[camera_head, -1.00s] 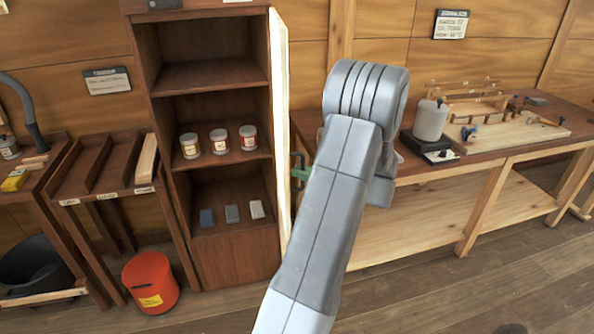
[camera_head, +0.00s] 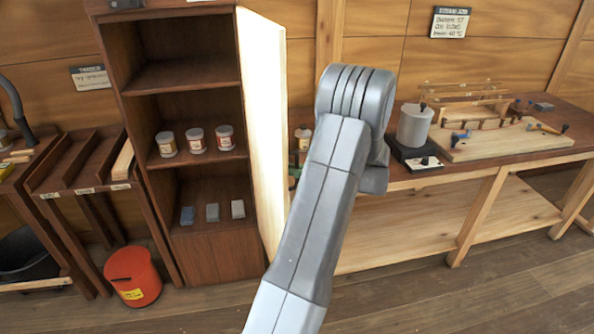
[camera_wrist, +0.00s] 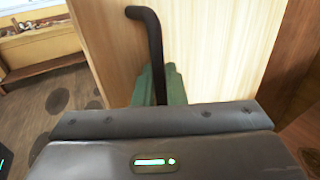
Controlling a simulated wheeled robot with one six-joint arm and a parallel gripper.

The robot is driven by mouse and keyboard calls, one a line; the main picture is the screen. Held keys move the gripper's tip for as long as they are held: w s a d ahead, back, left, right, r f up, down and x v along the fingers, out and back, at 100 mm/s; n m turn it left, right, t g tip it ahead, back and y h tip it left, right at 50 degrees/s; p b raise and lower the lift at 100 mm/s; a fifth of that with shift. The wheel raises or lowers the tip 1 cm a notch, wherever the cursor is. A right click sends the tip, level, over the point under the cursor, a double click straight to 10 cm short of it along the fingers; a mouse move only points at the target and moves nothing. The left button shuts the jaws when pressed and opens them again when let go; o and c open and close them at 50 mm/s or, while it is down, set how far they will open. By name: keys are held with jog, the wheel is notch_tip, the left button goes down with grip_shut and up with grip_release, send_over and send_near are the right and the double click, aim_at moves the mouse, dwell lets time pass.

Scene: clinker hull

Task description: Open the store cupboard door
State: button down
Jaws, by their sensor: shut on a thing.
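The store cupboard (camera_head: 222,245) stands left of centre in the head view, its shelves exposed. Its door (camera_head: 262,120) stands wide open at the cupboard's right side, with the pale inner face showing. In the wrist view, the door (camera_wrist: 222,50) fills the middle, with a black bent bar handle (camera_wrist: 150,30) on it. My gripper (camera_wrist: 158,88) has green fingers shut on the handle. In the head view, my arm and the door hide the handle and most of my gripper.
Several small jars (camera_head: 196,140) and blocks (camera_head: 212,213) sit on the cupboard shelves. A red bucket (camera_head: 132,277) stands on the floor at left. A workbench (camera_head: 490,160) with a grey canister (camera_head: 413,125) stands right of the door. Floor in front is clear.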

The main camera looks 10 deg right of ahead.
jog(key=c, duration=1.6)
grip_release()
jog(key=shift+d, duration=0.1)
jog(key=b+v, duration=0.2)
jog(key=v, duration=1.1)
jog(key=shift+d, duration=0.25)
jog(key=shift+s+a, duration=0.1)
jog(key=p+x, duration=0.2)
jog(key=x, duration=1.1)
jog(key=shift+a, duration=0.3)
